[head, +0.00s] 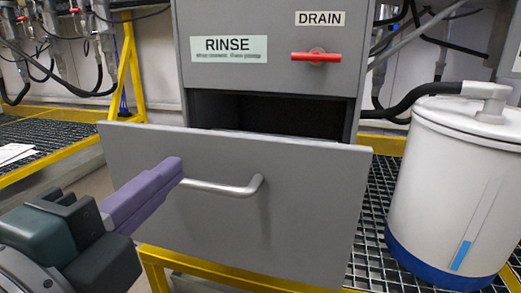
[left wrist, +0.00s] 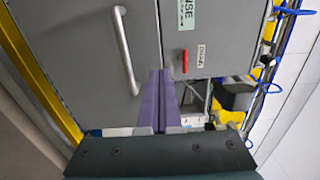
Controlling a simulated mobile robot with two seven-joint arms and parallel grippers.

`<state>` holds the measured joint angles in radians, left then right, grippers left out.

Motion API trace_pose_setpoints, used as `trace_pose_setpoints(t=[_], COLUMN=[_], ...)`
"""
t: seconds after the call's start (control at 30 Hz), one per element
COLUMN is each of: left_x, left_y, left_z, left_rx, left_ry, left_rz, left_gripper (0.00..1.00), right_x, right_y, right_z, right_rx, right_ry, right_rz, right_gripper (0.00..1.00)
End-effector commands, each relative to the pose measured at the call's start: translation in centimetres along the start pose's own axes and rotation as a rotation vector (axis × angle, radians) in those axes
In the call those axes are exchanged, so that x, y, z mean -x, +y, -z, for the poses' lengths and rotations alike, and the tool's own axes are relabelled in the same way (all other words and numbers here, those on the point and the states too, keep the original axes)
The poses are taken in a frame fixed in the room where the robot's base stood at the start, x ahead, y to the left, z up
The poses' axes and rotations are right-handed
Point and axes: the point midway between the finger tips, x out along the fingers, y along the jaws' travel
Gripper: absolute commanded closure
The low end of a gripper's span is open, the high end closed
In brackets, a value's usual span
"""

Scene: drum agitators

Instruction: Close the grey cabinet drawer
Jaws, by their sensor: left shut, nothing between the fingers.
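The grey cabinet drawer (head: 290,215) is pulled out of the grey cabinet (head: 270,20), with a dark gap visible above its front panel. Its silver bar handle (head: 225,188) runs across the front panel. My left gripper (head: 172,168) has its purple fingers shut and empty, with the tips at the left end of the handle in the head view. I cannot tell whether they touch it. In the left wrist view the closed fingers (left wrist: 159,75) appear beside the handle (left wrist: 125,50), over the drawer front (left wrist: 75,75). My right gripper is not in view.
The cabinet carries a RINSE label (head: 229,48) and a red DRAIN valve handle (head: 316,57). A white drum with a blue base (head: 450,180) stands close on the right, on metal grating. Yellow framing (head: 130,70) and hoses are on the left.

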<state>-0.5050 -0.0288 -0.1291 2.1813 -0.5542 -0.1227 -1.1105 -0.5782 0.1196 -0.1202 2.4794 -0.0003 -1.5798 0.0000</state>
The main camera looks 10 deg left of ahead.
Motion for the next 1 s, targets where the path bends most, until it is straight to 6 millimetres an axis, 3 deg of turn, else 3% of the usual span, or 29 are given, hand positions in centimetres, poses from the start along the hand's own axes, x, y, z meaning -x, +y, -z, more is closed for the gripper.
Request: trace_pose_setpoints(t=[0.3,0.5,1.0], left_x=[-5.8,-8.1,-8.9], left_y=[0.3,0.3,0.1], left_z=[0.0,0.0,0.0], left_rx=[0.001,0.001,0.003], left_ry=[0.001,0.0,0.0], left_rz=[0.005,0.0,-0.002], left_gripper=[1.0,1.0,1.0], right_x=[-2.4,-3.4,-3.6], right_y=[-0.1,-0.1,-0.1], right_z=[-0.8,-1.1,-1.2], right_rx=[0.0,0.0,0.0], right_ry=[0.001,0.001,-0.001], right_rz=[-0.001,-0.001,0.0], right_gripper=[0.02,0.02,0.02])
